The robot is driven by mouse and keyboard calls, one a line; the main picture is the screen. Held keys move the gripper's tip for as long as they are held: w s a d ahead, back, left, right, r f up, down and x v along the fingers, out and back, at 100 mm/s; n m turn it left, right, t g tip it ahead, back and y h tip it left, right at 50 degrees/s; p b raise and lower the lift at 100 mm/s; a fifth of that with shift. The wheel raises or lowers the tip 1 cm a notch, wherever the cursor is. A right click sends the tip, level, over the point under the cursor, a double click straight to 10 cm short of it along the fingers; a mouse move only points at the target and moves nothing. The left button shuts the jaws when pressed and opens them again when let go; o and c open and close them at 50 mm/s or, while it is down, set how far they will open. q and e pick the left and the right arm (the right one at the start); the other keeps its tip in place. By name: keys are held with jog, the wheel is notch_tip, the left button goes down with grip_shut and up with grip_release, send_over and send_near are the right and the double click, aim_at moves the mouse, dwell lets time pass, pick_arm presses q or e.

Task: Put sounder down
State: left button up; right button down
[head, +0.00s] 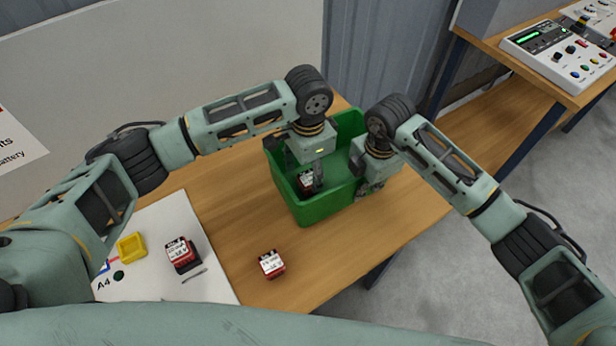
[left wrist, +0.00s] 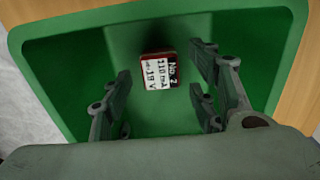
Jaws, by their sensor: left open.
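A red sounder with a white label (left wrist: 158,72) lies in the green bin (left wrist: 45,75), between the spread fingers of my left gripper (left wrist: 163,80) in the left wrist view. The fingers look clear of it on both sides. In the head view the left gripper (head: 305,182) reaches down into the green bin (head: 310,213), with the sounder (head: 306,178) partly hidden behind its fingers. My right gripper (head: 366,185) is at the bin's right wall; whether its fingers grip the rim is unclear.
Another red box with a white label (head: 271,264) stands on the wooden table (head: 225,210). A control panel (head: 565,50) stands on another table.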

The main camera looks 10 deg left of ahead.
aim_at(308, 178)
pick_arm(q)
notch_tip(308, 178, up, 8)
jog(key=shift+r, duration=0.2)
pick_arm(e)
jog(key=c, duration=1.9)
grip_release()
jog(key=shift+o, duration=0.2)
notch_tip(308, 178, up, 12)
jog(key=shift+s+d+r, duration=0.1)
jog(key=shift+s, duration=0.05)
pick_arm(q)
jog(key=shift+s, duration=0.1)
